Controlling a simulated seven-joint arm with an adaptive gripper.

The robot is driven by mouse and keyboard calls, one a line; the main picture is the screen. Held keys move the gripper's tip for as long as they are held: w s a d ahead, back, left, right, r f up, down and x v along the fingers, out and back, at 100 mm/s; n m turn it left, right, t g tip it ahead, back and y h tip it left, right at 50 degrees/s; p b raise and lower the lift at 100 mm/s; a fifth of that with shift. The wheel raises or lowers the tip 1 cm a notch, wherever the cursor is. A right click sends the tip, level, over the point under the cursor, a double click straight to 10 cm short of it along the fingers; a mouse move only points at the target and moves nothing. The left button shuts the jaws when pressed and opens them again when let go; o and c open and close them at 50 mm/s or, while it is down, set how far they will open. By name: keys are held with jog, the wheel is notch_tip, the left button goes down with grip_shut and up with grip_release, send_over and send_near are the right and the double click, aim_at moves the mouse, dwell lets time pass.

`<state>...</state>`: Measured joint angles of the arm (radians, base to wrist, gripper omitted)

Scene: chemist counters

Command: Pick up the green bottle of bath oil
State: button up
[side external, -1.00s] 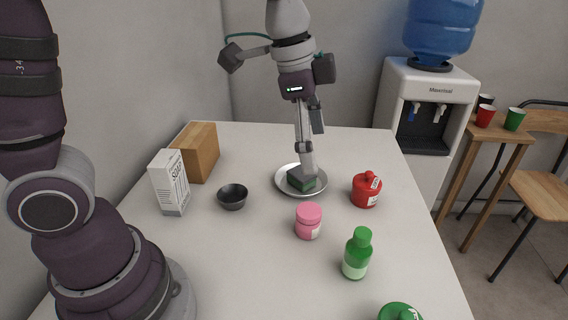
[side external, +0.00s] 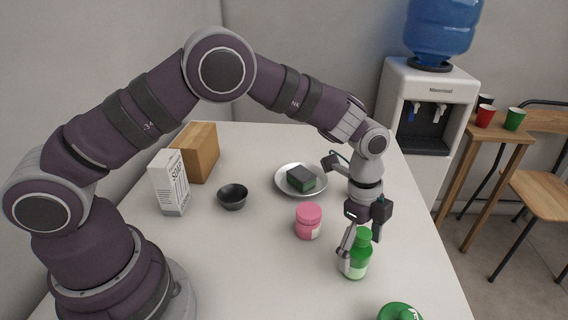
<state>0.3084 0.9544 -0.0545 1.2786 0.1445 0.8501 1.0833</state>
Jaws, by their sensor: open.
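The green bottle (side external: 357,262) with a pale label stands upright on the white table, right of the middle. My gripper (side external: 358,256) points down at the bottle. One finger shows at the bottle's left side, and the other is mostly hidden behind the bottle and its cap. The gripper is open, with the bottle at its fingers; I cannot tell whether they touch it. The bottle rests on the table.
A pink jar (side external: 308,221) stands close to the left of the bottle. A green container (side external: 400,312) is at the bottom edge. Behind are a plate (side external: 283,188) with a dark green block (side external: 301,178), a black bowl (side external: 232,197), a soap box (side external: 170,182) and a cardboard box (side external: 197,150).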

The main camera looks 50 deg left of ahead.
jog(key=c, duration=1.3)
jog(key=shift+r, duration=0.1)
